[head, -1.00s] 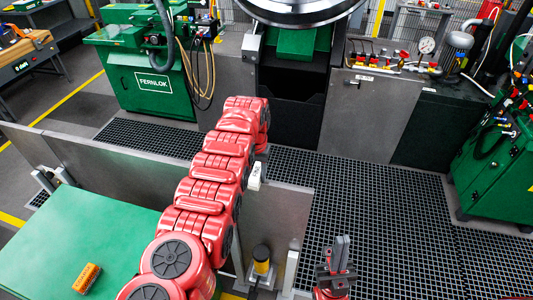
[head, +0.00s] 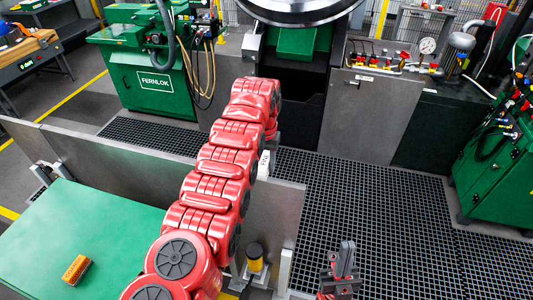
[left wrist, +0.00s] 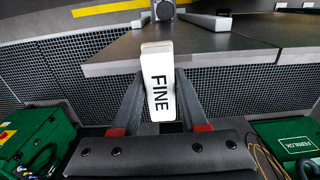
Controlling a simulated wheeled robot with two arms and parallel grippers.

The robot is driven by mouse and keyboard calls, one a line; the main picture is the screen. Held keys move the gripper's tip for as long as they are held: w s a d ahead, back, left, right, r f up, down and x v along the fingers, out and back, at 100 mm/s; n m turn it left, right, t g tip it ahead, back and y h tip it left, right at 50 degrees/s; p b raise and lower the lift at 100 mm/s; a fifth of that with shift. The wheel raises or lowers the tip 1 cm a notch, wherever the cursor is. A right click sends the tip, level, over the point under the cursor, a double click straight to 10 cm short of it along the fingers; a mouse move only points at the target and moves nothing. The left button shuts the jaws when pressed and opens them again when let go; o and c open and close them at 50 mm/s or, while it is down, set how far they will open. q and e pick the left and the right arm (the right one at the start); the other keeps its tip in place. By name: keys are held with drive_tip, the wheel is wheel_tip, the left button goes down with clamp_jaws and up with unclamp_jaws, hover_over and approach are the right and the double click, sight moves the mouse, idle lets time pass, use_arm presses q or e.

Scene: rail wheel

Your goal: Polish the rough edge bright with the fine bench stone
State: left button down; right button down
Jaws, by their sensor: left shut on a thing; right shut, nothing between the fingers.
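The fine stone is a white block marked FINE (left wrist: 158,82), upright between the fingers of my left gripper (left wrist: 160,100) in the left wrist view. In the head view a small white part of the stone (head: 263,164) shows beside my red left arm, which hides most of that gripper. The big steel wheel (head: 298,14) with a bright rim is at the top of the head view, cut off by the frame; the stone is apart from it. Its rough edge cannot be made out. My right gripper (head: 341,262) is shut and empty at the bottom, above the grating.
A grey panel fence (head: 277,215) stands under the left arm. An orange-brown block (head: 76,270) lies on the green tabletop (head: 95,225) at lower left. Green FERNLOK machine (head: 150,85) and a bench with fittings (head: 385,68) stand behind. The grating (head: 370,200) at right is clear.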

use_arm(q)
drive_tip(key=shift+w+a+r, duration=0.1)
drive_tip(key=shift+a+r, duration=0.15)
drive_tip(key=shift+r, duration=0.5)
wheel_tip(320, 180, up, 2)
drive_tip(key=shift+d+r+b, duration=0.15)
drive_tip(key=shift+b, duration=0.15)
drive_tip(key=shift+r, duration=0.5)
